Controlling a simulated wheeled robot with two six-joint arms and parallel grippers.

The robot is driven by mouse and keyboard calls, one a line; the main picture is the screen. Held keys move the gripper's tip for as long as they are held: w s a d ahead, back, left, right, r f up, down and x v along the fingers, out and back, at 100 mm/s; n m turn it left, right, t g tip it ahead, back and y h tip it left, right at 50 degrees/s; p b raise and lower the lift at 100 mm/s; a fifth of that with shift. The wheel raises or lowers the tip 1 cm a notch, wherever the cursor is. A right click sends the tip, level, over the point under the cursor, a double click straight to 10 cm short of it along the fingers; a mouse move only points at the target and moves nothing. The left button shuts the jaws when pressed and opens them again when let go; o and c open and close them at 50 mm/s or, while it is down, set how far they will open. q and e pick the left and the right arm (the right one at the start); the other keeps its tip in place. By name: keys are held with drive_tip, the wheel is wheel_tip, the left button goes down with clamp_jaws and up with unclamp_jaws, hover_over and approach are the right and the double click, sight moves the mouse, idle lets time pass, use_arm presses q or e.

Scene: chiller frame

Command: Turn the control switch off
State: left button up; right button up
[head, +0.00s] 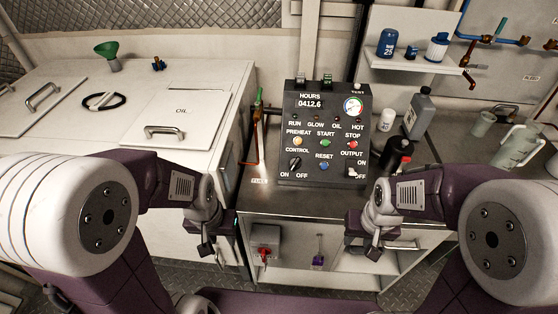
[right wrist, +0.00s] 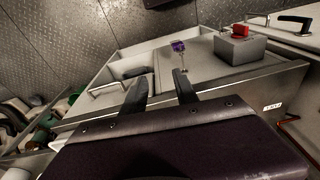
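The control switch (head: 294,163) is a black rotary knob at the lower left of the dark control panel (head: 325,135), under the word CONTROL. ON and OFF are printed below it; its exact pointing is too small to tell. My left gripper (head: 207,250) hangs low, left of the panel and in front of the white cabinet, apart from the switch. Its fingers are too small to judge. My right gripper (head: 371,248) hangs below and right of the panel, touching nothing that I can see. In the right wrist view its fingers (right wrist: 160,88) are spread and empty.
The panel stands on a grey counter (head: 265,203). It also has several push buttons, an output switch (head: 354,172) and a gauge (head: 353,106). A black-topped bottle (head: 399,152) and a grey jug (head: 418,112) stand to its right. A thin pipe (head: 256,135) rises at its left.

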drive_tip(key=w+a+r+m+t+b, duration=0.25)
drive_tip(key=w+a, duration=0.35)
drive_tip(key=w, duration=0.6)
drive_tip(key=m+t+y, duration=0.2)
approach(296, 162)
drive_tip(key=x, duration=0.8)
drive_tip(key=shift+w+f, duration=0.25)
drive_tip(key=shift+f, duration=0.2)
drive_tip(key=shift+a, duration=0.1)
clamp_jaws()
